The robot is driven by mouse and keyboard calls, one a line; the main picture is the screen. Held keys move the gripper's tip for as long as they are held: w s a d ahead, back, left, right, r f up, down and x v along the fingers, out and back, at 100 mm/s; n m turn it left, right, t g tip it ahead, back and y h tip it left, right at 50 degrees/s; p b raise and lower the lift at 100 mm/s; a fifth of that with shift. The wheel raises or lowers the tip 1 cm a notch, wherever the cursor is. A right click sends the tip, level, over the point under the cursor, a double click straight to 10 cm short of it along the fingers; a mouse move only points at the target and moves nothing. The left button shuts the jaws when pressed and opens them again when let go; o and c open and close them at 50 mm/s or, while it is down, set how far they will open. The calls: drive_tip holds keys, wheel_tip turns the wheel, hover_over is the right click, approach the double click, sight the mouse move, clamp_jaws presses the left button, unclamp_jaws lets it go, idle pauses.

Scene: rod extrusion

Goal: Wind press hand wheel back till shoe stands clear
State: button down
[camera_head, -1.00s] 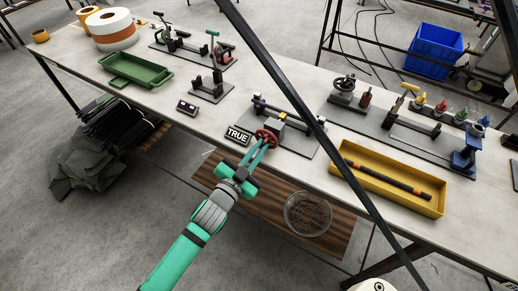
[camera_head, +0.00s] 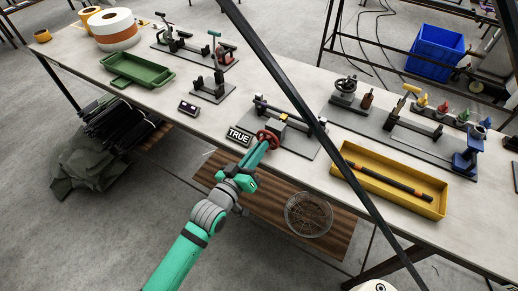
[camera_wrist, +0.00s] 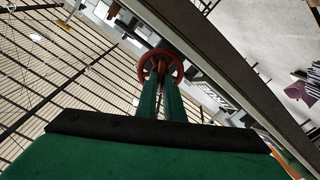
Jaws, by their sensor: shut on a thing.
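The red hand wheel (camera_head: 267,138) is on the near end of the press (camera_head: 284,126), which stands on a grey plate at the table's front edge. My gripper (camera_head: 264,146) reaches it from the front, and its fingers are shut on the wheel. In the wrist view the two green fingers run up to the red wheel (camera_wrist: 160,66) and meet it at its middle and lower rim. The shoe is too small to tell apart in the head view, and I cannot tell whether it touches anything.
A black sign reading TRUE (camera_head: 239,136) stands just left of the wheel. A yellow tray (camera_head: 388,192) with a dark rod lies to the right. A dark diagonal bar (camera_head: 300,110) crosses in front of the press. A wire basket (camera_head: 308,214) sits on the wooden shelf below.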

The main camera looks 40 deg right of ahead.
drive_tip(key=n, duration=0.3)
drive_tip(key=shift+f, duration=0.1)
drive_tip(key=n, duration=0.3)
drive_tip(key=shift+n, duration=0.3)
drive_tip(key=n, duration=0.6)
drive_tip(key=shift+w+f+n, duration=0.1)
drive_tip(key=shift+w+n, duration=0.05)
drive_tip(key=shift+n, duration=0.25)
drive_tip(key=shift+a+n, duration=0.15)
drive_tip(key=shift+n, duration=1.15)
drive_tip(key=shift+f+n, duration=0.1)
drive_tip(key=shift+n, duration=1.8)
drive_tip(key=shift+f+n, duration=0.1)
drive_tip(key=shift+n, duration=2.9)
drive_tip(key=shift+d, duration=0.2)
